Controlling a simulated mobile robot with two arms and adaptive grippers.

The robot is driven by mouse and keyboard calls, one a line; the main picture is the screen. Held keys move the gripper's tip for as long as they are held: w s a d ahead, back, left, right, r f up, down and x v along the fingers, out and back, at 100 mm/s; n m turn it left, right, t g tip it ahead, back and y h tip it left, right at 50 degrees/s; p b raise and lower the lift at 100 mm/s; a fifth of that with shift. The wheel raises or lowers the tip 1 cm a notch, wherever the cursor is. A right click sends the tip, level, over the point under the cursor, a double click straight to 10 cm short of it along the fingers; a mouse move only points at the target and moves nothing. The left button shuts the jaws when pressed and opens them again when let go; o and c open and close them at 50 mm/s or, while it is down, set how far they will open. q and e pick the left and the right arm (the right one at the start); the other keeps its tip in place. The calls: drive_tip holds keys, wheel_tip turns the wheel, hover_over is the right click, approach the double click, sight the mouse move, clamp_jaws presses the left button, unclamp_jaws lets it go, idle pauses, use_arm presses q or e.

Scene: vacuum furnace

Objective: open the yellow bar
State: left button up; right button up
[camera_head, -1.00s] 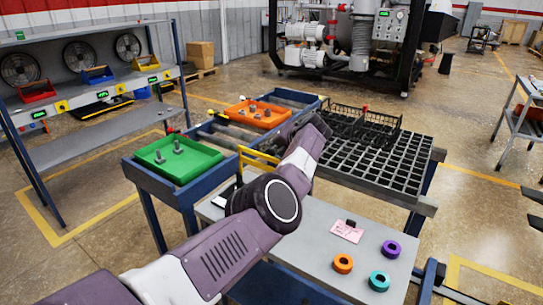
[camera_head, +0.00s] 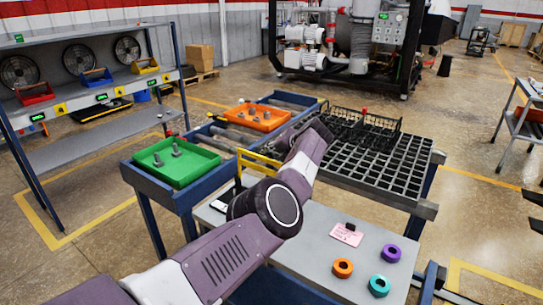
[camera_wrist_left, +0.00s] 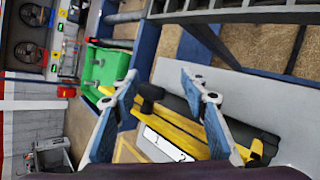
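The yellow bar (camera_head: 258,160) is at the near end of the roller conveyor, partly hidden by my left arm in the head view. In the left wrist view, the yellow bar (camera_wrist_left: 180,122) runs diagonally below and between the fingers, with a dark knob or block beside it. My left gripper (camera_wrist_left: 162,84) has its two fingers spread apart with nothing between the tips. In the head view, my left gripper (camera_head: 291,135) is mostly hidden by its own wrist, just right of the bar. I cannot tell whether a finger touches the bar.
A green tray (camera_head: 178,176) and an orange tray (camera_head: 256,125) with metal parts stand on the conveyor. A black grid table (camera_head: 385,170) is at right. The grey table (camera_head: 310,260) holds orange, teal and purple rings and a pink card. Dark shapes at the right edge may be my right gripper.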

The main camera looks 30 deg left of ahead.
sight(274, 156)
use_arm(q)
drive_tip(key=shift+a+r, duration=0.1)
drive_tip(key=shift+a, duration=0.05)
idle(0.3)
drive_tip(key=shift+v, duration=3.75)
drive_tip(key=d+r+p, duration=0.4)
drive_tip(key=d+r, duration=0.2)
drive_tip(key=shift+w+d, duration=0.2)
drive_tip(key=shift+r, duration=0.1)
